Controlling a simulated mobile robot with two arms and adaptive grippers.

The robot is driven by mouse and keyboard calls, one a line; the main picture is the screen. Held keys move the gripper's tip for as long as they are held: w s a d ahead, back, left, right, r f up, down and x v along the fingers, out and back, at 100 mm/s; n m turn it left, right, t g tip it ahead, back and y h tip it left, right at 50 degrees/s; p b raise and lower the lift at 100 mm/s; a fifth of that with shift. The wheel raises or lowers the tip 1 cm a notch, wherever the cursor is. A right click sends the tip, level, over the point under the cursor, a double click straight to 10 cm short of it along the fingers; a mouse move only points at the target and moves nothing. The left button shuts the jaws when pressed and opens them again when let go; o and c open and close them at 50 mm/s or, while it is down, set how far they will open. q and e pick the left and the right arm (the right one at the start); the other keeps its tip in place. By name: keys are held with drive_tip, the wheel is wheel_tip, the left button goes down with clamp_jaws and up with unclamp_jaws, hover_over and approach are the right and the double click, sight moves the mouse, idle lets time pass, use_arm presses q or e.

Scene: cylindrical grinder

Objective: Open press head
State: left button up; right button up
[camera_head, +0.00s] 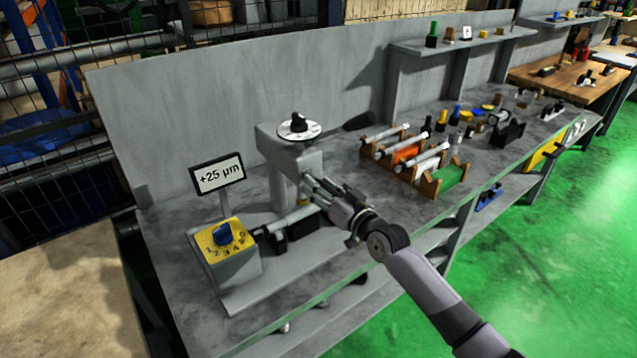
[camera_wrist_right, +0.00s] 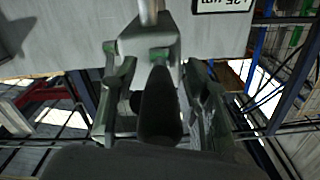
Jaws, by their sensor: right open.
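The press head (camera_head: 290,150) is a grey block on a column at the left end of the grey bench, with a white dial and black knob (camera_head: 298,124) on top. My right gripper (camera_head: 314,188) is at its front right side, fingers pointing toward it. In the right wrist view the open fingers (camera_wrist_right: 153,95) stand on either side of a dark, rounded part (camera_wrist_right: 158,108). A grey piece with a thin rod (camera_wrist_right: 148,38) lies beyond them. I cannot tell whether the fingers touch the dark part. The left gripper is out of view.
A yellow-topped box with a blue knob (camera_head: 222,236) and a "+25 µm" sign (camera_head: 217,175) stand left of the head. A rack (camera_head: 428,187) with metal cylinders sits to the right. The back panel (camera_head: 200,100) rises close behind. The bench front is partly clear.

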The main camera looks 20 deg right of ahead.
drive_tip(key=shift+w+a, duration=0.15)
drive_tip(key=shift+w, duration=0.3)
clamp_jaws()
idle(0.3)
idle(0.4)
